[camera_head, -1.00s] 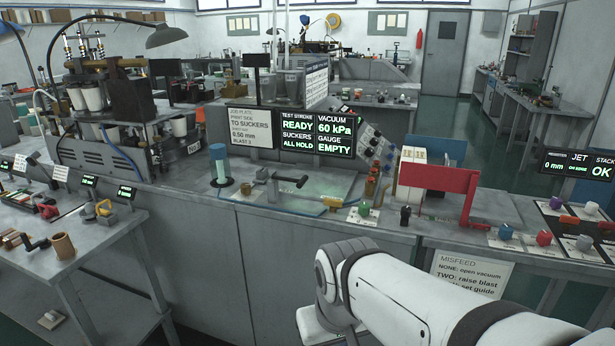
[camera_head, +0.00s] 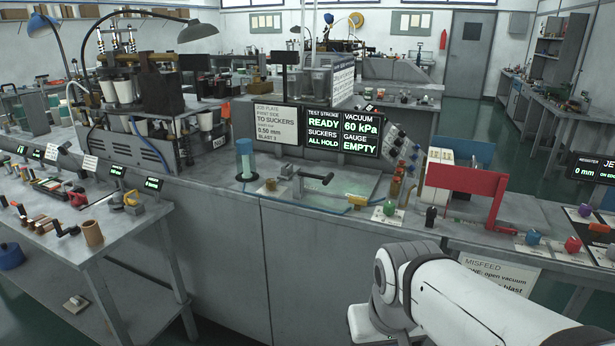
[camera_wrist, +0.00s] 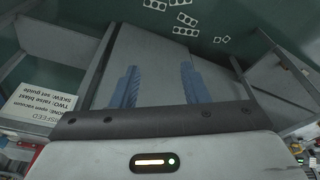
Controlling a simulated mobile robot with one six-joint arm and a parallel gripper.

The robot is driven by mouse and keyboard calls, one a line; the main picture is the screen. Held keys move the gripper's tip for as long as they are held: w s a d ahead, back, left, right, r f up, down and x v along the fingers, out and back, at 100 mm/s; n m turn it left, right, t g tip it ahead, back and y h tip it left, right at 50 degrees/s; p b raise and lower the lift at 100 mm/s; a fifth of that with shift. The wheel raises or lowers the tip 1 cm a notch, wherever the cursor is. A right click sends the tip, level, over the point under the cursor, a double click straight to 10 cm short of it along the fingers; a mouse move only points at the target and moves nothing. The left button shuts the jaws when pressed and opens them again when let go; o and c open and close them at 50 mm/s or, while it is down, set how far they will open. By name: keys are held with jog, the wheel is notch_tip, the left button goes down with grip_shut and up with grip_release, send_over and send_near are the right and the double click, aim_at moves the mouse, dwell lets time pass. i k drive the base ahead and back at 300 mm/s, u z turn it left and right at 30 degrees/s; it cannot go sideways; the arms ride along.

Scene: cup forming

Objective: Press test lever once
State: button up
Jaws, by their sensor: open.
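A lever with a black bar handle (camera_head: 318,178) on a grey post stands on the bench top below the lit screen; I take it for the test lever. The screen (camera_head: 327,125) reads TEST STROKE READY, VACUUM 60 kPa, SUCKERS ALL HOLD and GAUGE EMPTY. In the wrist view my gripper (camera_wrist: 158,86) is open, its two blue fingers apart with nothing between them. The lever is not in the wrist view. In the head view only my white arm shows, at the lower right, apart from the lever; my gripper is hidden there.
A blue-topped cylinder (camera_head: 244,158) stands left of the lever. A green knob (camera_head: 389,208), a black knob (camera_head: 431,216) and a red bracket (camera_head: 470,184) are to its right. A MISFEED sign (camera_head: 500,275) hangs on the bench front. A side table (camera_head: 75,235) stands at left.

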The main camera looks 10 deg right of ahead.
aim_at(325, 179)
jog(key=z, duration=0.45)
jog(key=i, duration=1)
jog(key=u, duration=0.65)
